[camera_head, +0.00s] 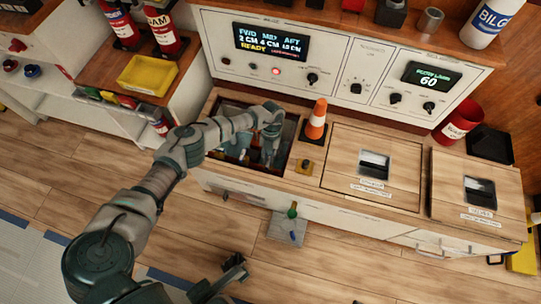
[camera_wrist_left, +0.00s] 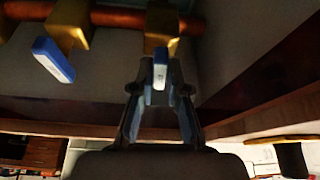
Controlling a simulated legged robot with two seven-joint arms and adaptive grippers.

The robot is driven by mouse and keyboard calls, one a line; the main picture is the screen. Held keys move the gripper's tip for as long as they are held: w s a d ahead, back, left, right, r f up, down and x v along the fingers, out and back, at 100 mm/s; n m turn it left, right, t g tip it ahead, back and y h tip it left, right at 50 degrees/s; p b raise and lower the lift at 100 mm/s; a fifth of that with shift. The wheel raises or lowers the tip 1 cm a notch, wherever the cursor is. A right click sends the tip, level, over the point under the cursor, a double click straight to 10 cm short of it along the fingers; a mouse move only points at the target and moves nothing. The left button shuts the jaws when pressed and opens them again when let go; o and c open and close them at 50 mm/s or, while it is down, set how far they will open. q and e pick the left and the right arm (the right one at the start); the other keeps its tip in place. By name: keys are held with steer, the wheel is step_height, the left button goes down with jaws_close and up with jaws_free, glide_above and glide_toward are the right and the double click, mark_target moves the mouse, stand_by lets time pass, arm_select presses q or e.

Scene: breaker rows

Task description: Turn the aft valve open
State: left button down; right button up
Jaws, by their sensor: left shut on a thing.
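My left gripper (camera_head: 267,158) reaches down into the open hatch (camera_head: 291,166) in the wooden counter. In the left wrist view its fingers (camera_wrist_left: 160,88) are shut on a blue valve handle (camera_wrist_left: 160,74), which hangs from a brass valve body (camera_wrist_left: 160,28) on a copper pipe (camera_wrist_left: 118,17). A second brass valve (camera_wrist_left: 68,24) with a blue handle (camera_wrist_left: 53,60), slanting across the picture, is to the left. The marks on the handles are too small to read, so I cannot tell which is aft. My right gripper (camera_head: 234,268) is low in the head view, away from the hatch.
An orange cone (camera_head: 316,120) stands right of the hatch. Two closed wooden lids (camera_head: 345,153) (camera_head: 448,188) lie farther right. The panel display (camera_head: 271,39) shows FWD, MID, AFT and READY. A yellow tray (camera_head: 147,75) sits at left. The hatch walls are close around my gripper.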

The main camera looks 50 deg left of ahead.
arm_select(q)
steer(key=shift+w+d+r+m, duration=0.2)
steer(key=shift+d+m, duration=0.05)
steer(key=shift+m, duration=0.25)
steer(key=c, duration=1.2)
jaws_free()
steer(key=shift+o, duration=0.2)
steer(key=shift+s+y, duration=0.1)
steer(key=shift+y, duration=0.2)
steer(key=v, duration=1.2)
steer(key=shift+w, duration=0.2)
steer(key=shift+a+f, duration=0.1)
steer(key=shift+f, duration=0.05)
